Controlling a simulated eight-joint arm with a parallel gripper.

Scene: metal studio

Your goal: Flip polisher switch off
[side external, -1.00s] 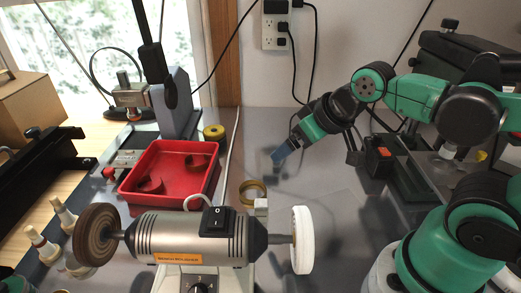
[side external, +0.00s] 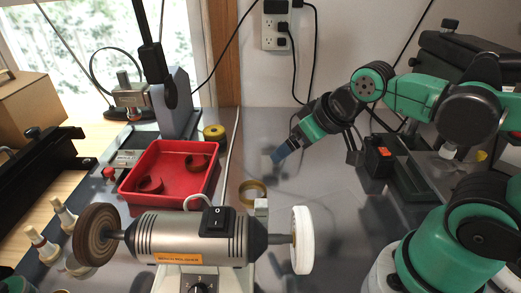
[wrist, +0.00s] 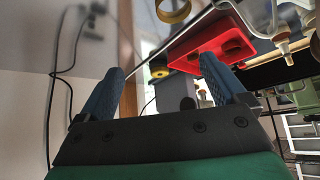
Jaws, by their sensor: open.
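The bench polisher (side external: 190,238) stands at the front of the bench in the side external view, with a brown wheel (side external: 97,235) on its left and a white wheel (side external: 302,240) on its right. Its black rocker switch (side external: 217,221) sits on top of the silver body, marked O and I. I cannot tell for sure which side is pressed in. My gripper (side external: 281,154) is behind and to the right of the polisher, well apart from it. In the wrist view its two blue fingers (wrist: 162,92) are spread with nothing between them.
A red tray (side external: 172,177) with brown curled pieces lies behind the polisher. A brass ring (side external: 252,191) and a yellow roll (side external: 214,132) are on the bench. A black box with an orange switch (side external: 379,158) stands at right. Bench between my gripper and the white wheel is clear.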

